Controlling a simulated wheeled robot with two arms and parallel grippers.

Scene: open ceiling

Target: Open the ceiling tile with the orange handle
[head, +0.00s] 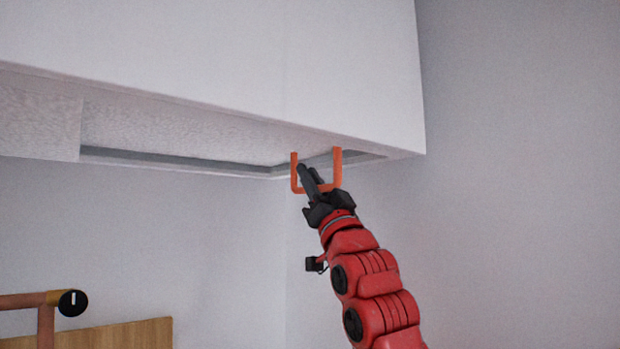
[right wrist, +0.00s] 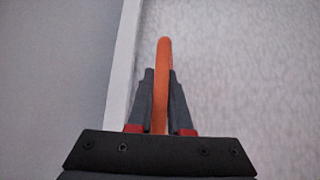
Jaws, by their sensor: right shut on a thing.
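The orange handle (head: 337,168) is a U-shaped bar hanging from the underside of the ceiling tile (head: 190,130), near the right end of the white ceiling box. My right gripper (head: 308,178) reaches up from below and is shut on the handle. In the right wrist view the handle (right wrist: 163,75) runs up between the two dark fingers of the right gripper (right wrist: 161,95). The textured tile (right wrist: 240,80) lies behind it. A dark gap shows along the tile's edge in the head view. My left gripper is not in view.
The white ceiling box (head: 350,70) has a frame edge around the tile, and this pale frame edge (right wrist: 124,70) shows left of the fingers in the wrist view. A wooden panel (head: 120,334) and an orange-brown bar with a black end (head: 25,300) stand at lower left.

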